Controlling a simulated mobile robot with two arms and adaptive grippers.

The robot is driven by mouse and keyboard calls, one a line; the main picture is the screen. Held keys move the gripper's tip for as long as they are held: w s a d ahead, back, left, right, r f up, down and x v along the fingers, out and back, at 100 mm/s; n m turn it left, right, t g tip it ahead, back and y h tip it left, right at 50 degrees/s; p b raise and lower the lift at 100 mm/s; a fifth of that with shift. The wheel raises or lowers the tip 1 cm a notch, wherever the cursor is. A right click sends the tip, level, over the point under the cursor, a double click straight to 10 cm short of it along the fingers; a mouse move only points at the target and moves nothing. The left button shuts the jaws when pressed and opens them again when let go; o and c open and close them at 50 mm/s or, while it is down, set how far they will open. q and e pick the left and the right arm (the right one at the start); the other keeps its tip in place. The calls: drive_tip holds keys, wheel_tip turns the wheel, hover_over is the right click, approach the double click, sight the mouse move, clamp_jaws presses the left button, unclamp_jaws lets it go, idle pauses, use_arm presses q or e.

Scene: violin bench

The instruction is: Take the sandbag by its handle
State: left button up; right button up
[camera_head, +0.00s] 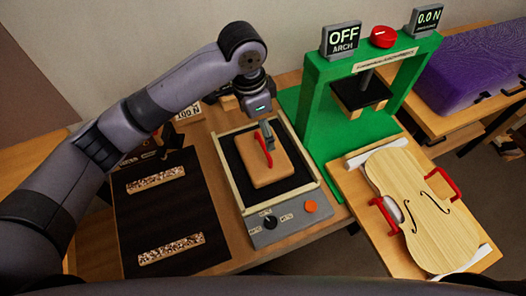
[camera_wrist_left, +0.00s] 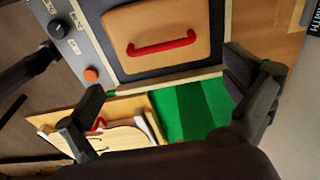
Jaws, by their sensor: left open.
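The sandbag (camera_head: 272,172) is a tan block with rounded corners. It lies on the dark pad of a framed tray (camera_head: 231,190). Its red handle (camera_head: 262,148) runs along its top. In the left wrist view the sandbag (camera_wrist_left: 190,22) and its handle (camera_wrist_left: 160,46) are near the top. My left gripper (camera_head: 267,141) hangs over the sandbag, close to the handle. In the left wrist view this gripper (camera_wrist_left: 172,112) is open, with nothing between its spread fingers, and the handle appears above the gap between them. My right gripper is not in view.
A green press (camera_head: 318,130) stands right of the tray. A violin plate (camera_head: 425,215) with red handles lies on a board in front of it. A dark mat (camera_head: 170,212) with two speckled strips is left. A knob and orange button (camera_head: 311,206) sit on the tray's front.

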sight(263, 144)
use_arm(q)
wheel_tip(263, 144, down, 4)
drive_tip(key=shift+w, duration=0.15)
drive_tip(key=shift+d+f+p, duration=0.15)
drive_tip(key=shift+f+p, duration=0.25)
drive_tip(key=shift+f, duration=0.05)
drive_tip(key=f, duration=0.2)
drive_tip(key=f+p, duration=0.1)
drive_tip(key=f, duration=0.1)
drive_tip(key=shift+w+d+f, duration=0.1)
drive_tip(key=shift+d+f, duration=0.1)
drive_tip(key=shift+f, duration=0.15)
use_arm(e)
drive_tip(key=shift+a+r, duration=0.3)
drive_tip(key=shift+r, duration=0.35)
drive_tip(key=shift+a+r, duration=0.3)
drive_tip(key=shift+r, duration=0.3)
use_arm(q)
drive_tip(key=shift+c, duration=0.6)
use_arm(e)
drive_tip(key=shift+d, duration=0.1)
use_arm(q)
drive_tip(key=c, duration=1.6)
drive_tip(key=shift+w+d+r, duration=0.1)
drive_tip(key=shift+w+r, duration=0.05)
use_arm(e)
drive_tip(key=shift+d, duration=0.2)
